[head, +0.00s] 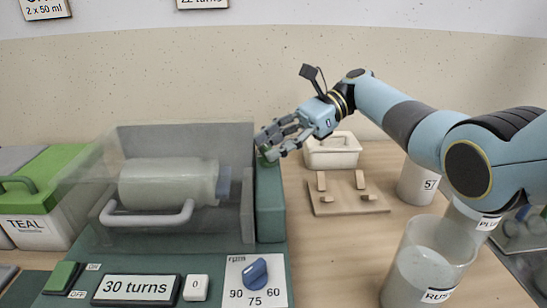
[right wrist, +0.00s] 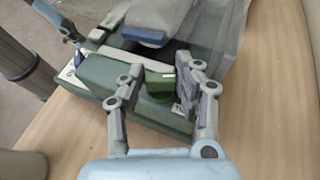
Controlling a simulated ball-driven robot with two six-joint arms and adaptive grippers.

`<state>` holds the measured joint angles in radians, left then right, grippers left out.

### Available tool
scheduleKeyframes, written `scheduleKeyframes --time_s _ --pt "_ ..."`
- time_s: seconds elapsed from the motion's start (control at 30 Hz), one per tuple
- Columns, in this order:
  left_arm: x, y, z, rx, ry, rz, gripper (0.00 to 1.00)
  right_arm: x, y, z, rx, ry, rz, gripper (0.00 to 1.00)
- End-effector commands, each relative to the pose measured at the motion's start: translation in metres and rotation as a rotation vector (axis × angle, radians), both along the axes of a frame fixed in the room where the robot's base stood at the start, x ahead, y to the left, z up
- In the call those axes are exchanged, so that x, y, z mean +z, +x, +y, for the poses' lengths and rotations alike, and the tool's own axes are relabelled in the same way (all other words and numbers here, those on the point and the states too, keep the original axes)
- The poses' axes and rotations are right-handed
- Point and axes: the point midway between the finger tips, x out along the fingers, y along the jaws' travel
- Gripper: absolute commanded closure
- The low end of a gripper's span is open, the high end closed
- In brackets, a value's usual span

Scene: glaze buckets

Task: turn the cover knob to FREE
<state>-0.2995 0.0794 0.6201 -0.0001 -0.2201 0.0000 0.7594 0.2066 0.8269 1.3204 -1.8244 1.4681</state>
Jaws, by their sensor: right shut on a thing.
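The cover knob (right wrist: 159,86) is a small green knob on the green housing at the right end of the machine. It has a white mark on its top. My right gripper (head: 272,148) is shut on it, and in the right wrist view the two fingers (right wrist: 160,82) stand on either side of it. The fingers hide most of the knob in the head view. A label beside the knob is partly covered by a finger, and its word cannot be read. The clear cover (head: 180,137) is down over a jar (head: 165,183) lying on its side.
A 30 turns display (head: 136,288) and a rpm dial (head: 255,273) are on the machine's front. A wooden stand (head: 345,200) and a white box (head: 331,153) are to the right. Clear buckets (head: 425,262) stand at the front right. A teal-labelled bin (head: 35,205) is left.

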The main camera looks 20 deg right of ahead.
Motion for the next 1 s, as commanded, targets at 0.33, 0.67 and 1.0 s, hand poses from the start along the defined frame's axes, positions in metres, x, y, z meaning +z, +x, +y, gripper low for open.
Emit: scheduleKeyframes --time_s 0.33,0.67,1.0 --pt "-0.024 -0.004 0.000 0.000 0.000 0.008 0.60 -0.003 0.002 0.000 0.179 -0.003 0.005 0.99" --pt "-0.031 -0.006 0.001 0.000 0.000 0.009 0.60 -0.003 0.002 0.000 0.246 -0.004 0.006 0.99" --pt "-0.031 -0.006 0.001 0.000 0.000 0.009 0.60 -0.003 0.001 0.000 0.254 -0.005 0.007 0.99"
